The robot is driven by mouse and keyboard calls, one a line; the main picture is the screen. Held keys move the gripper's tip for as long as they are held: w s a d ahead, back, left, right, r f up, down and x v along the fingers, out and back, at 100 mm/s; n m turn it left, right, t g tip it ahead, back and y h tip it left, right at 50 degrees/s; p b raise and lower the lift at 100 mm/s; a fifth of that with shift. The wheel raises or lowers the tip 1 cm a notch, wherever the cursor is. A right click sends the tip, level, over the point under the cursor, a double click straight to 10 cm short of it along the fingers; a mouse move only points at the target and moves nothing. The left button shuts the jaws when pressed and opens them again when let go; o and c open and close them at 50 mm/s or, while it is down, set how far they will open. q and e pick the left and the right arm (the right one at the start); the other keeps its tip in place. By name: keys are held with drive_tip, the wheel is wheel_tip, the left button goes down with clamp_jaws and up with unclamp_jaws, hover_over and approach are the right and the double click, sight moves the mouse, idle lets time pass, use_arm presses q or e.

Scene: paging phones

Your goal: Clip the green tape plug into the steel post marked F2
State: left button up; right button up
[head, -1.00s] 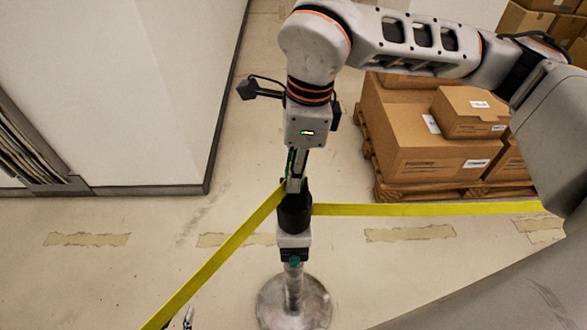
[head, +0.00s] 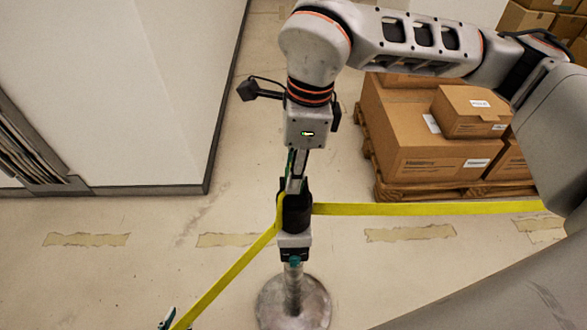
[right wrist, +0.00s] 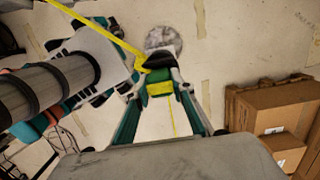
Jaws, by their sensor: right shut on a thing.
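The steel post (head: 293,290) stands upright on a round base, with a black head (head: 296,213) and a light collar. I cannot read an F2 mark. My right gripper (head: 296,180) points down at the top of the head, with its fingers shut on the green tape plug. In the right wrist view the plug (right wrist: 158,76) sits between the teal fingers, against the dark post head; I cannot tell if it is seated. Yellow tape (head: 230,270) runs from the head to the lower left. My left gripper (head: 168,319) barely shows at the bottom edge; its jaws are unclear.
Another stretch of yellow tape (head: 430,209) runs right from the post. Cardboard boxes (head: 430,135) stand on a pallet (head: 450,192) at the back right. A white wall block (head: 130,90) stands at the left. The floor around the post is clear.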

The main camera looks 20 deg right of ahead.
drive_tip(key=shift+f, duration=0.35)
drive_tip(key=o, duration=0.8)
drive_tip(key=shift+o, duration=0.2)
drive_tip(key=shift+s+d+r+p, duration=0.15)
drive_tip(key=shift+r+p, duration=0.5)
drive_tip(key=shift+r, duration=0.75)
drive_tip(key=shift+w+d+r+p, duration=0.15)
drive_tip(key=shift+r+p, duration=0.5)
drive_tip(key=shift+r, duration=0.7)
drive_tip(key=shift+s+d+r+p, duration=0.1)
drive_tip(key=shift+d+r+p, duration=0.1)
drive_tip(key=shift+r+p, duration=0.9)
drive_tip(key=shift+s+d+r+p, duration=0.15)
drive_tip(key=shift+r+p, duration=0.2)
drive_tip(key=shift+r, duration=1.3)
